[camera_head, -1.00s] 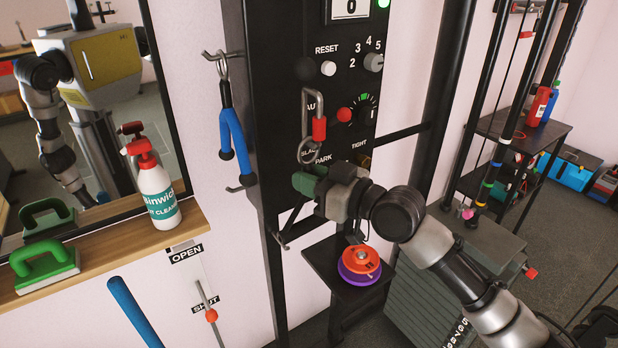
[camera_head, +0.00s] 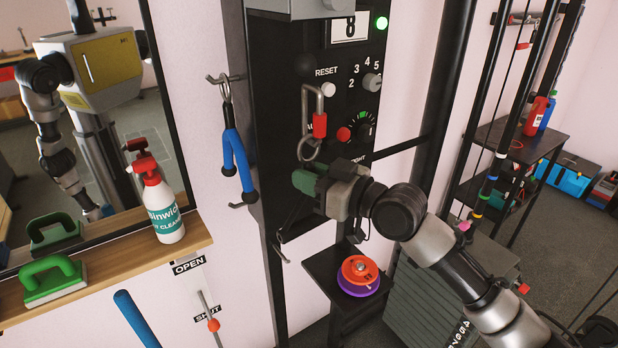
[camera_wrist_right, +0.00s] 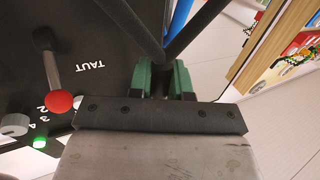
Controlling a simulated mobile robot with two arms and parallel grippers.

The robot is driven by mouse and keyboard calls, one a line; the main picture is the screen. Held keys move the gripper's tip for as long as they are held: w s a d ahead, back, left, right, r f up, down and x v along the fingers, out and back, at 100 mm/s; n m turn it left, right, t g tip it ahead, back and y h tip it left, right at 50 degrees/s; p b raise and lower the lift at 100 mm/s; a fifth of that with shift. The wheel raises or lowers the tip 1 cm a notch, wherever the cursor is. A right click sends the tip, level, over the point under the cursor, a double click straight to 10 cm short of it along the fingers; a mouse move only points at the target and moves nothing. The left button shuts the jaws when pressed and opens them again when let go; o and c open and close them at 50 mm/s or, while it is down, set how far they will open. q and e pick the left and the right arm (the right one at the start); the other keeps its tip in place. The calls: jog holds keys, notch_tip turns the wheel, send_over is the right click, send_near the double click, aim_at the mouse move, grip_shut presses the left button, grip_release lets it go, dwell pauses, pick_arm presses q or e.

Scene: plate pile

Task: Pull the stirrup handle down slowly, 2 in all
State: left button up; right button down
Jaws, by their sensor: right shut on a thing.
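The stirrup handle shows in the head view as thin dark bars (camera_head: 283,238) below my right gripper. It hangs under a steel carabiner with a red sleeve (camera_head: 319,122). My right gripper (camera_head: 308,182), with green fingers, is shut on the handle in front of the black panel (camera_head: 290,60). In the right wrist view, black bars (camera_wrist_right: 162,38) meet in a V between the green fingers (camera_wrist_right: 163,82); the grasped part is mostly hidden. The counter (camera_head: 348,27) shows one digit, perhaps 8 or 0. A green light (camera_head: 382,23) is lit. My left gripper is not in direct view.
A wooden shelf (camera_head: 110,262) holds a spray bottle (camera_head: 162,208) and green brush (camera_head: 52,280).

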aim_at(311, 162)
jog(key=shift+f, duration=0.2)
jog(key=shift+r+p, duration=0.85)
jog(key=shift+r, duration=0.4)
jog(key=shift+r+p, duration=0.45)
jog(key=shift+r, duration=0.1)
jog(key=shift+f, duration=0.2)
jog(key=c, duration=1)
grip_release()
jog(key=shift+r, duration=0.1)
